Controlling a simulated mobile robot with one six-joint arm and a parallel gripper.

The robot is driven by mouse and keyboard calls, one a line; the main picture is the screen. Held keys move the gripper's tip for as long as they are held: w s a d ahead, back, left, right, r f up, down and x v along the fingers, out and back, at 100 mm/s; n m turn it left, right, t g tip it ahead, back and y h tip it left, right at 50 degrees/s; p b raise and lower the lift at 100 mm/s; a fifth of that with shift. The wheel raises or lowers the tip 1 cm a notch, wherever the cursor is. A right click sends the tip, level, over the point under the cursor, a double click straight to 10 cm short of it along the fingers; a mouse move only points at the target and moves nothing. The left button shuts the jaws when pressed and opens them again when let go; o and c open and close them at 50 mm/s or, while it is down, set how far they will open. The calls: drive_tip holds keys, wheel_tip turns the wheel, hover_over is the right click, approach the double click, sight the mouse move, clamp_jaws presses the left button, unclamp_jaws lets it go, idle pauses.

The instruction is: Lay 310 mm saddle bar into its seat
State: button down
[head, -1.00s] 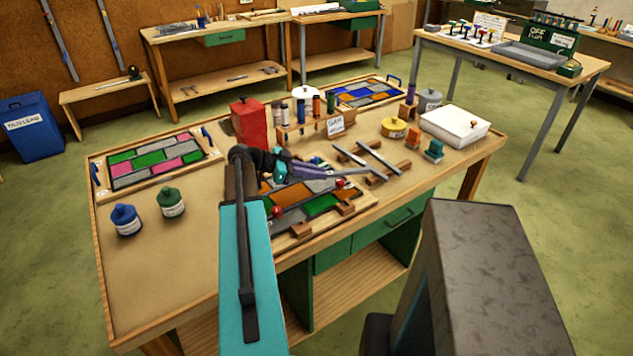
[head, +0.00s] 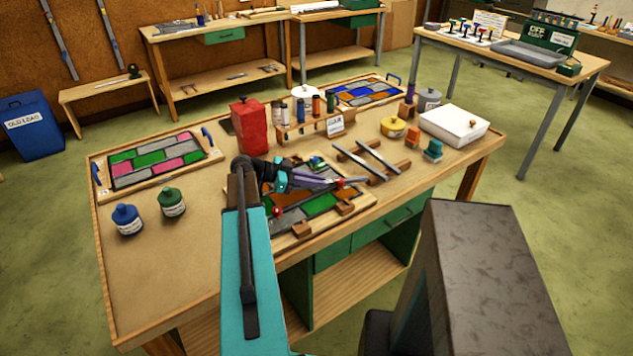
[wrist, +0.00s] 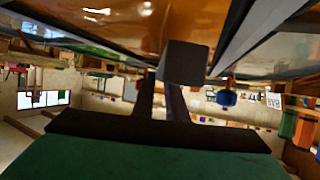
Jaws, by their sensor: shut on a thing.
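My gripper (head: 284,181) is at the front middle of the bench, low over a leaded panel (head: 322,205) with grey, green and orange glass. It is shut on a slim purple-grey bar, taken as the saddle bar (head: 312,181), which points right across the panel's upper part. Whether the bar touches its seat cannot be told; my arm and gripper hide part of the panel. In the wrist view, the dark fingers (wrist: 163,100) sit close below shiny orange glass (wrist: 130,25), with a grey block at their tips.
Two grey bars (head: 379,156) lie on wooden rests right of the panel. Red knobs (head: 277,211) and wooden blocks (head: 345,207) stand at its edges. A red container (head: 250,127) and a bottle rack (head: 310,130) are behind.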

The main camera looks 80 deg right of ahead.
drive_tip(key=shift+s+a+f+b, duration=0.1)
drive_tip(key=shift+a+f+b, duration=0.1)
drive_tip(key=shift+f+b, duration=0.75)
idle(0.3)
drive_tip(key=c, duration=1.8)
unclamp_jaws()
drive_tip(key=shift+r, duration=0.1)
drive_tip(key=shift+o, duration=0.2)
drive_tip(key=shift+r+p, duration=0.3)
drive_tip(key=shift+r+p, duration=0.45)
drive_tip(key=shift+p, duration=0.25)
drive_tip(key=b+v, duration=0.4)
drive_tip(key=v, duration=0.7)
drive_tip(key=shift+d, duration=0.15)
drive_tip(key=shift+w+a+r, duration=0.2)
drive_tip(key=shift+w+r, duration=0.05)
drive_tip(key=shift+w, duration=0.3)
